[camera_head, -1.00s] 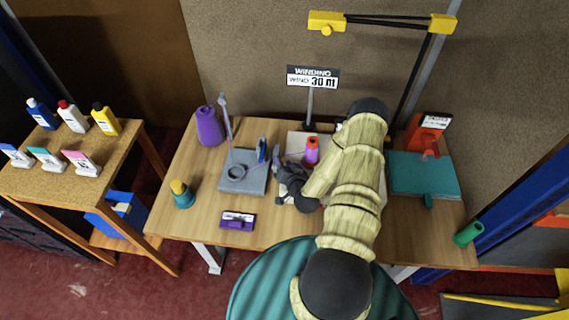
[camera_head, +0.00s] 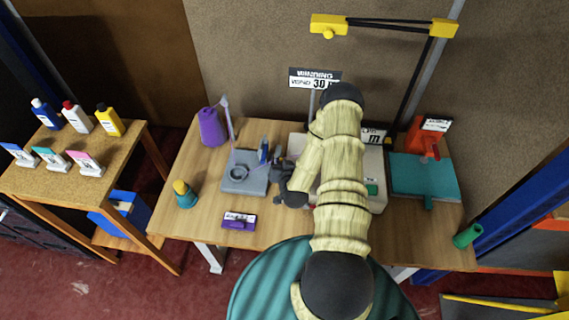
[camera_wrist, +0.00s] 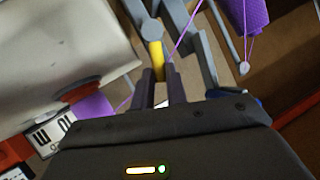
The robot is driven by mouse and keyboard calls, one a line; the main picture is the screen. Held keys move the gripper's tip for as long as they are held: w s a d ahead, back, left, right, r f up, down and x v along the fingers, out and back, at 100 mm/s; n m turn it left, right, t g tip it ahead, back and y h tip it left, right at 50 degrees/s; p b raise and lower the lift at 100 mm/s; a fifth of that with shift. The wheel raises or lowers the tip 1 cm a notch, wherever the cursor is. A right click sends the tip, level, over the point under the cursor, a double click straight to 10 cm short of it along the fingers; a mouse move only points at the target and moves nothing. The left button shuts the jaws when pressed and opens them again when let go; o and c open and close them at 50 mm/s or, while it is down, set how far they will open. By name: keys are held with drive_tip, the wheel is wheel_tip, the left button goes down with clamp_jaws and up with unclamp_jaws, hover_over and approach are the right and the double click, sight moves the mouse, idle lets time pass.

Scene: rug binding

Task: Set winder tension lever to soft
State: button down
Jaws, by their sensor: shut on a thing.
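The winder (camera_head: 232,182) is a grey block with a round ring on top, on the wooden table. My gripper (camera_head: 279,172) is at its right edge. In the wrist view, the fingers of my gripper (camera_wrist: 161,75) are closed on a slim yellow lever (camera_wrist: 156,52). The lever runs from between the fingertips to a grey round-ended part (camera_wrist: 151,29). Grey bars of the winder stand beside it. Any marks for the lever settings are not readable.
A cream machine (camera_head: 378,160) stands under my arm, partly hidden; it also fills the left of the wrist view (camera_wrist: 60,50). A purple cone (camera_head: 211,127) stands behind the winder. A purple label block (camera_head: 239,220) and a yellow-topped teal bottle (camera_head: 184,194) stand in front.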

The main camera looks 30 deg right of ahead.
drive_tip(key=shift+w+a+n+g+h, duration=0.15)
drive_tip(key=shift+a+n+g+h, duration=0.15)
drive_tip(key=shift+n, duration=0.1)
drive_tip(key=c, duration=1.4)
unclamp_jaws()
drive_tip(key=shift+r, duration=0.1)
drive_tip(key=p+v, duration=0.6)
drive_tip(key=v, duration=1.1)
drive_tip(key=shift+s, duration=0.25)
